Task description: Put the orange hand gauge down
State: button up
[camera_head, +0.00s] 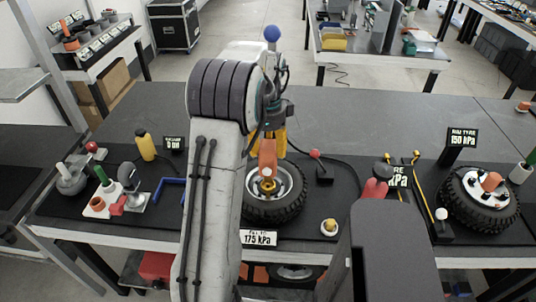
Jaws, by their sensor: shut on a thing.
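My gripper (268,143) hangs over the middle of the workbench, its yellow fingers pointing down. It is shut on the orange hand gauge (267,158), which shows just below the fingers. The gauge is over the wheel (291,187) lying flat on the bench, in front of its hub in this view. I cannot tell whether the gauge touches the hub. My arm covers the left part of the wheel.
A sign reading 175 kPa (258,238) stands at the bench's front edge. A second wheel (484,212) lies at the right, with a 150 kPa sign (459,144) behind it. A yellow bottle (146,145) and a blue handle (170,187) are at the left. The bench's back is clear.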

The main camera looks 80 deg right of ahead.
jog(key=shift+f, duration=1.65)
jog(key=shift+f, duration=0.15)
jog(key=o, duration=1.2)
